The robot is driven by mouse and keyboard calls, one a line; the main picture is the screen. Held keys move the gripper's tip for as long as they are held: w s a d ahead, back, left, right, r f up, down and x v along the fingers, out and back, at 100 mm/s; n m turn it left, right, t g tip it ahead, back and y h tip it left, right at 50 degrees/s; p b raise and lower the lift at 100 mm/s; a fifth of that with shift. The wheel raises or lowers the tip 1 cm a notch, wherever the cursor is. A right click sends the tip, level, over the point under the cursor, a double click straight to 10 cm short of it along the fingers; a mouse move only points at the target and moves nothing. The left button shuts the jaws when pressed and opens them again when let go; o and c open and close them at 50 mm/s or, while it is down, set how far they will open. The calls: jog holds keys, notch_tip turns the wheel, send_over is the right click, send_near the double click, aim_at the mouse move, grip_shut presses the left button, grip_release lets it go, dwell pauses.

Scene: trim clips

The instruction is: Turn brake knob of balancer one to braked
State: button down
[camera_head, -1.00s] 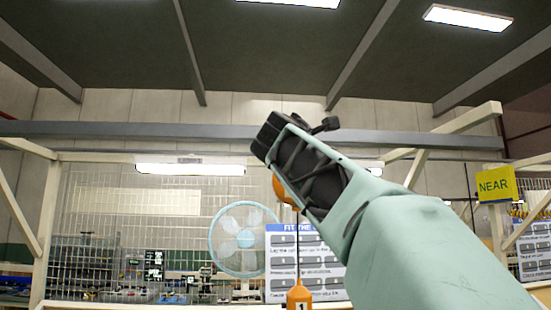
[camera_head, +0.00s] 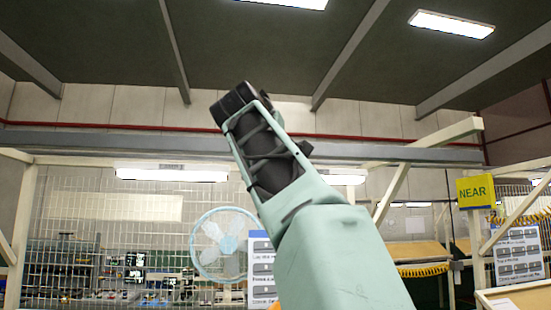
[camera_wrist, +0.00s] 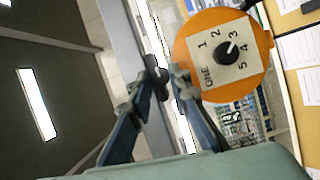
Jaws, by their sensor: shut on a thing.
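Balancer one shows in the wrist view as an orange round housing (camera_wrist: 196,30) right of my fingers. Its cream plate (camera_wrist: 205,73) bears numerals 1 to 5 and a black dial (camera_wrist: 226,54), whose white mark points near 3. My gripper (camera_wrist: 165,82) is shut on a small dark knob (camera_wrist: 158,82) at the housing's left side. The fingers partly cover this knob, so its turned position is unclear. In the head view my arm hides most of the balancer, and my fingers cannot be made out.
A grey overhead beam (camera_head: 90,138) runs behind my arm in the head view. A pale blue fan (camera_head: 222,240), a mesh partition (camera_head: 130,215) and a yellow NEAR sign (camera_head: 476,192) stand farther back. Pale timber posts (camera_head: 392,194) frame the bay.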

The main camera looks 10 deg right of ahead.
jog(key=shift+m, duration=0.4)
dwell(0.4)
jog(key=c, duration=1.8)
grip_release()
jog(key=v, duration=1.2)
jog(key=shift+r, duration=0.25)
